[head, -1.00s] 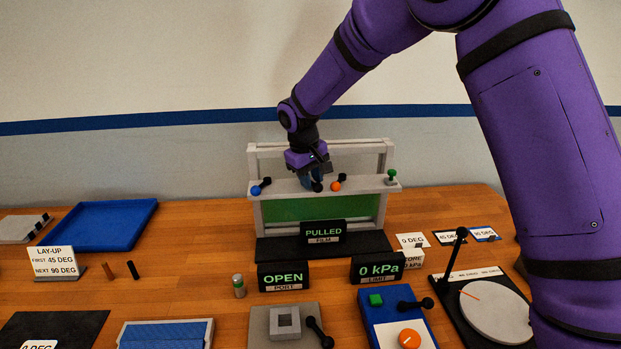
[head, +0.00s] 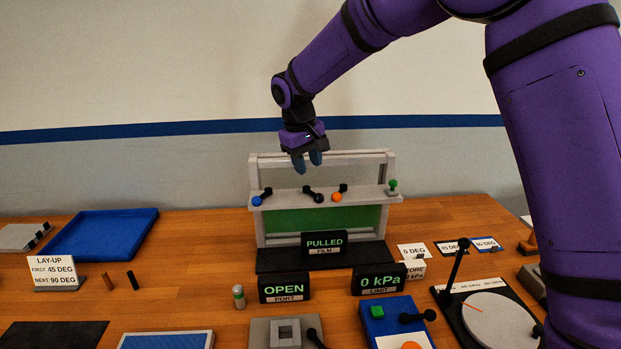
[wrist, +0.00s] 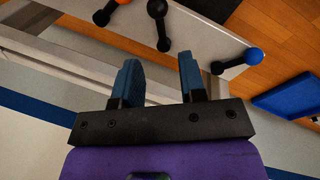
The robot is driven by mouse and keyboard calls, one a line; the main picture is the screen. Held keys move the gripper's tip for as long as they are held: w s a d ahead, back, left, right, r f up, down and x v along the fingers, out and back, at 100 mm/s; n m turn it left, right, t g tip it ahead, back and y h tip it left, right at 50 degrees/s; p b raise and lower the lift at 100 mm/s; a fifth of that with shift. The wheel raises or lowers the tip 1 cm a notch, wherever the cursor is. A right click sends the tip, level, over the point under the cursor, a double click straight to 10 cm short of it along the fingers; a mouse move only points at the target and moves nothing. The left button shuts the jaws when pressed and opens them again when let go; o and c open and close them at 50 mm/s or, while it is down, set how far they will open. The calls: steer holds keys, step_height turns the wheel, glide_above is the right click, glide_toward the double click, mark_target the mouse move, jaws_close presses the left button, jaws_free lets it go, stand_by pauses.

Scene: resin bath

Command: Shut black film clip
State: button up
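The black film clip (head: 314,194) is a short lever with a round black knob on the light grey shelf of the film frame (head: 368,197). It sits between the blue clip (head: 262,197) and the orange clip (head: 338,194). Its knob points down to the right, while the blue and orange knobs point down to the left. My gripper (head: 308,162) is open and empty above the shelf, over the black clip and apart from it. In the wrist view, the black clip (wrist: 161,26) lies beyond the gap between my two blue fingers (wrist: 158,66).
A green knob (head: 392,186) stands at the shelf's right end. A blue tray (head: 97,236) lies left.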

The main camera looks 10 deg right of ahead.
steer(key=r, duration=0.2)
steer(key=shift+s+a+r, duration=0.15)
steer(key=shift+a+r, duration=0.1)
steer(key=shift+r, duration=0.15)
steer(key=s+d+r+m+t+y, duration=0.1)
steer(key=s+d+r+m, duration=0.1)
steer(key=s+d+r, duration=0.5)
steer(key=s+d+r+m+t, duration=0.1)
steer(key=s+d+r, duration=0.4)
steer(key=s+d, duration=0.4)
steer(key=s+d+f+m+t, duration=0.1)
steer(key=s+d, duration=0.3)
steer(key=s, duration=0.6)
steer(key=s+d+f+m+t, duration=0.1)
steer(key=s+d, duration=0.3)
steer(key=s, duration=0.7)
steer(key=shift+s+d+f+m+y, duration=0.3)
steer(key=shift+d+f+m+y, duration=0.1)
steer(key=shift+f+m, duration=0.3)
